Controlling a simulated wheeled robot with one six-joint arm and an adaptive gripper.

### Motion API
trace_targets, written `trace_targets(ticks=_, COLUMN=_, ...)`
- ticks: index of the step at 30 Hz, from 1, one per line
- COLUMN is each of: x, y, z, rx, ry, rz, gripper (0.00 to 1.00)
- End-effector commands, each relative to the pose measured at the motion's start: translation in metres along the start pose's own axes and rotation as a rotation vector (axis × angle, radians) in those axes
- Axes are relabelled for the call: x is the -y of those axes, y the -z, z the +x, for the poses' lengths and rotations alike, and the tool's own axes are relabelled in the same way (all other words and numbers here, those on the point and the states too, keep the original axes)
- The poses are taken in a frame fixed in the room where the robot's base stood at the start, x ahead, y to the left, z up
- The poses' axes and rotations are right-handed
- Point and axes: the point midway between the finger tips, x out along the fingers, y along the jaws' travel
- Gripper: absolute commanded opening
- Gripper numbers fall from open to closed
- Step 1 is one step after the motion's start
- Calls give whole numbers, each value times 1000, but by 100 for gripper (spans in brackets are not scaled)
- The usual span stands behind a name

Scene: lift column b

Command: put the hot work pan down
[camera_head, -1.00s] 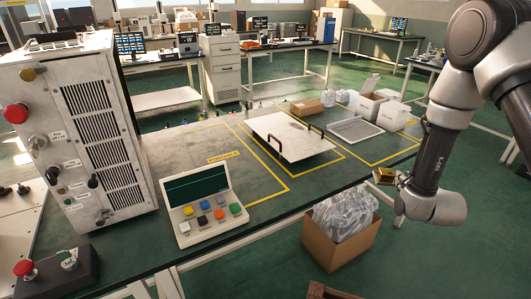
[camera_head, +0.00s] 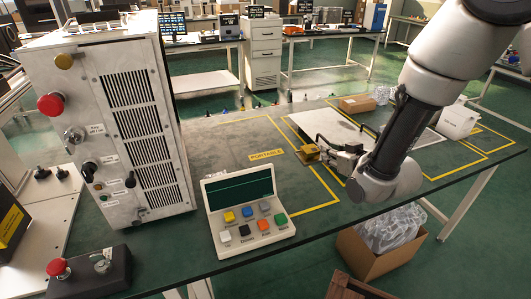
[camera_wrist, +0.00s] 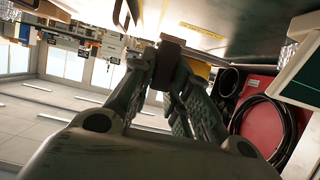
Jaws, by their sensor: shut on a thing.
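My gripper (camera_head: 328,153) is over the table, shut on a small brass-coloured block (camera_head: 308,154). In the wrist view a dark brown piece (camera_wrist: 170,62) sits between its fingertips, apparently the same block in shadow. A flat pale plate (camera_head: 318,122) lies on the table just behind the gripper; my arm hides its right part. A shallow grey tray (camera_head: 425,146) shows partly right of my arm. I cannot tell surely which thing is the hot work pan. Whether the block touches the table or plate is unclear.
Left of my gripper, the yellow-outlined area by the PORTABLE label (camera_head: 266,155) is clear. A control panel (camera_head: 246,210) stands near the front edge, and a tall vented cabinet (camera_head: 125,120) at left. A cardboard box with plastic bags (camera_head: 385,255) is below the table edge.

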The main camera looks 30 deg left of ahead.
Motion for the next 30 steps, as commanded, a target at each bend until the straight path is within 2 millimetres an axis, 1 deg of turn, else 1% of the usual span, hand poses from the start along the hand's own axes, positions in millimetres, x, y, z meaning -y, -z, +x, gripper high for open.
trace_targets(ticks=2, x=6, y=-1, z=2, rx=-2, ry=10, rz=-4, gripper=0)
trace_targets(ticks=4, x=8, y=-9, z=6, rx=1, ry=13, rz=-6, gripper=0)
trace_targets(ticks=9, x=8, y=-39, z=17, rx=2, ry=13, rz=-6, gripper=0)
trace_targets(ticks=14, x=8, y=-52, z=23, rx=-2, ry=13, rz=-5, gripper=0)
trace_targets(ticks=21, x=7, y=-84, z=36, rx=0, ry=12, rz=-5, gripper=0)
trace_targets(ticks=24, x=7, y=-89, z=38, rx=-4, ry=12, rz=-5, gripper=0)
trace_targets(ticks=30, x=7, y=-89, z=38, rx=-4, ry=12, rz=-5, gripper=0)
